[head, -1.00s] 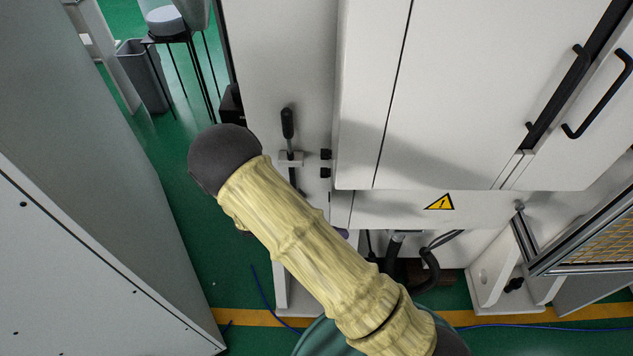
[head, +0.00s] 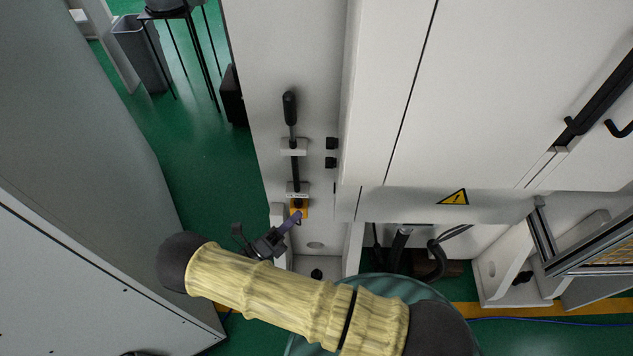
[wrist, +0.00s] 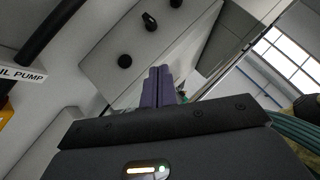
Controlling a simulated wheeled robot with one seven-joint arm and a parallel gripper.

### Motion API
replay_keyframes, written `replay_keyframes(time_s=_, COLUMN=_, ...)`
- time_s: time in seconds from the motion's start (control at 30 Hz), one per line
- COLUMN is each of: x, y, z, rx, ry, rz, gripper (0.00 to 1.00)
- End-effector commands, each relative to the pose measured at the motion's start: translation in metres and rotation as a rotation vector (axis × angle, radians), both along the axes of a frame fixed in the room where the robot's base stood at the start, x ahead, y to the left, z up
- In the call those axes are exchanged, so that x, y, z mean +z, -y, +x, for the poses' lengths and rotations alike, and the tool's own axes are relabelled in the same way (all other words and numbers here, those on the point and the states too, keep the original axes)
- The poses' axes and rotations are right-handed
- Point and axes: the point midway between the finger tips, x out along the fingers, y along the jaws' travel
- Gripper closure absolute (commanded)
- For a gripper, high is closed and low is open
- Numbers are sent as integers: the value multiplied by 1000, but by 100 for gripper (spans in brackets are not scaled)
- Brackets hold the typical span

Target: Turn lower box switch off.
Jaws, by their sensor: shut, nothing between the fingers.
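In the wrist view, a sliver of yellow (wrist: 5,112) shows at the left edge below a label ending in "PUMP" (wrist: 22,74). In the wrist view the shut fingers (wrist: 158,86) point at the panel, to the right of the yellow part. The switch's position is too small to read.
A black-handled lever (head: 290,108) stands above on the same panel. A grey cabinet (head: 70,170) is close on the left. Cables and hoses (head: 400,245) hang below the white cabinet. Green floor lies between.

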Motion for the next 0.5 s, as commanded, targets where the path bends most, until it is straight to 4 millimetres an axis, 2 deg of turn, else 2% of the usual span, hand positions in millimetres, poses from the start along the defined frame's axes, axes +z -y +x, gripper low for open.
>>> replay_keyframes(time_s=0.17, x=8, y=12, z=9, rx=-7, ry=0, rz=0, gripper=100)
replay_keyframes(time_s=0.5, x=33, y=54, z=41, rx=-11, ry=0, rz=-1, gripper=100)
